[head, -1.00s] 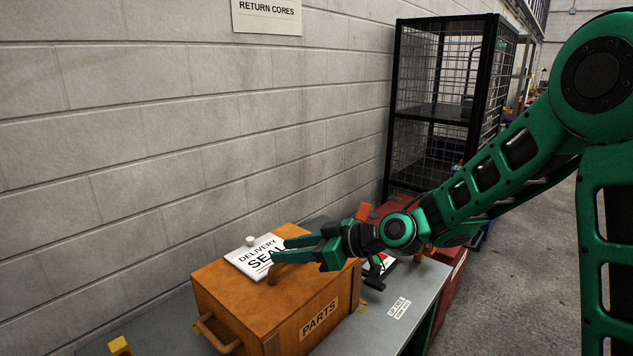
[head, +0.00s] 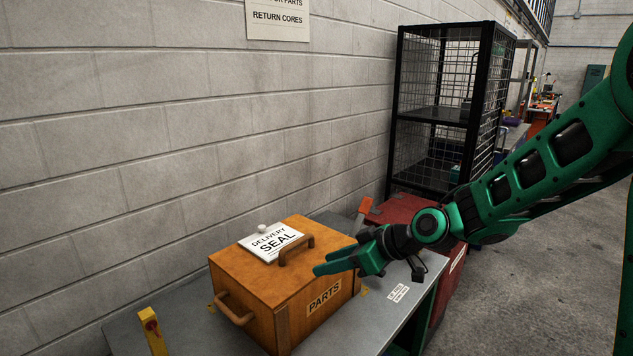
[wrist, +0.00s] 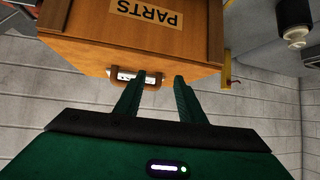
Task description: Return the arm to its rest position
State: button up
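My green arm reaches in from the right in the head view. My gripper (head: 338,262) is at the right end of the wooden PARTS box (head: 250,300), clear of the handle (head: 296,250) on its lid. In the wrist view my gripper's fingers (wrist: 159,76) are spread apart with nothing between them. The box (wrist: 90,48) is ahead of the fingertips there. A white card marked DELIVERY SEAL (head: 268,243) lies on the lid, with a white knob at its back edge. Where the fingertips overlap the box's edge, I cannot tell the exact gap.
The box stands on a grey bench (head: 180,325) against a block wall. A yellow post (head: 152,330) is at the bench's front left. A red cabinet (head: 447,295) and a black mesh cage (head: 435,160) stand beyond the bench. Open floor (head: 510,290) lies to the right.

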jog(key=s+d+f+m+g+h, duration=0.1)
jog(key=s+d+m+h, duration=0.35)
jog(key=d, duration=0.75)
jog(key=s+d+f+m+h, duration=0.1)
jog(key=s+d+m+h, duration=0.3)
jog(key=d, duration=0.9)
jog(key=s+d+m+g, duration=0.1)
jog(key=s+d+m, duration=0.2)
jog(key=s, duration=0.5)
jog(key=s+d+r+m+g, duration=0.1)
jog(key=s+d+m+g, duration=0.1)
jog(key=s+d, duration=0.3)
jog(key=s+d+m+g, duration=0.1)
jog(key=s+d+m, duration=0.3)
jog(key=s, duration=0.7)
jog(key=shift+d+r+g+h, duration=0.25)
jog(key=shift+d+g+h, duration=0.05)
jog(key=shift+h, duration=0.15)
jog(key=shift+m, duration=0.25)
